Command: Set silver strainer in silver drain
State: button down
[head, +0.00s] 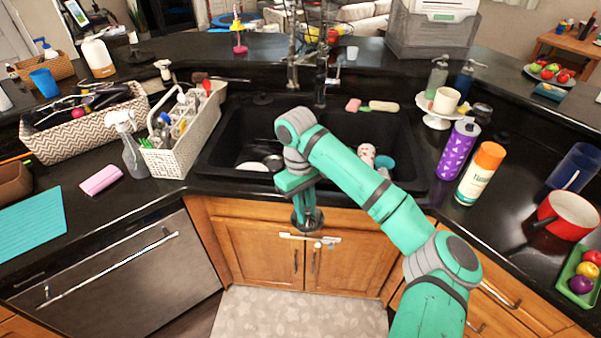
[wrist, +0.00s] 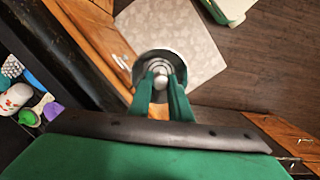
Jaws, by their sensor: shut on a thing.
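My gripper (wrist: 161,84) is shut on the silver strainer (wrist: 148,62), with its pale central knob between the two green fingers. In the head view, the strainer (head: 314,221) hangs below my gripper (head: 306,208), in front of the cabinet doors and outside the sink. The black double sink (head: 232,138) lies behind it in the counter. A round silvery thing (head: 272,160) shows in the left basin; I cannot tell if it is the silver drain. My arm hides part of the sink.
The left basin holds a white dish (head: 252,166). The right basin holds a red-and-white cup (head: 367,151) and a teal item (head: 384,162). A caddy of bottles (head: 182,150) stands left of the sink. A purple bottle (head: 457,150) stands right. The faucet (head: 321,75) rises behind.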

jog(key=s+d+f+m, duration=0.1)
jog(key=s+f+m, duration=0.1)
jog(key=f, duration=1.1)
jog(key=s+d+f+m+y, duration=0.1)
jog(key=f+m, duration=0.4)
jog(key=f, duration=0.9)
jog(key=shift+s+d, duration=0.7)
jog(key=shift+s, duration=0.25)
